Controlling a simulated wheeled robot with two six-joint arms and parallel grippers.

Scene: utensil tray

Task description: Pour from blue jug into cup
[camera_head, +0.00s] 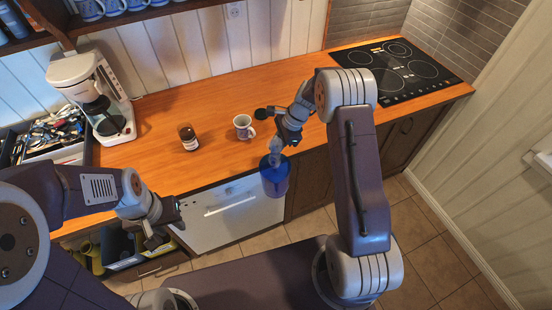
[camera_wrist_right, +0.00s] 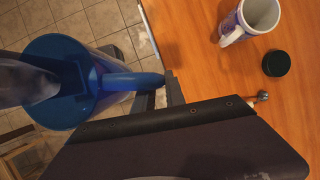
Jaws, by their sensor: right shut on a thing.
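The blue jug (camera_head: 273,180) hangs in front of the counter's front edge, roughly upright, over the floor. My right gripper (camera_head: 276,153) is shut on its handle; the right wrist view shows the dark fingers (camera_wrist_right: 160,95) at the end of the blue handle (camera_wrist_right: 125,81). The jug's blue lid (camera_wrist_right: 55,60) shows there too, partly covered by a grey blurred part. The cup (camera_head: 243,127), white with a dark pattern, stands upright on the counter behind the jug and slightly left. It shows in the right wrist view (camera_wrist_right: 258,16), apparently empty. My left gripper (camera_head: 168,222) is open and empty, low in front of the counter.
A brown jar (camera_head: 188,138) stands left of the cup. A black round lid (camera_wrist_right: 276,64) lies near the cup. A coffee maker (camera_head: 105,100) and a utensil tray (camera_head: 45,135) are at the left, a cooktop (camera_head: 400,70) at the right. The counter between is mostly clear.

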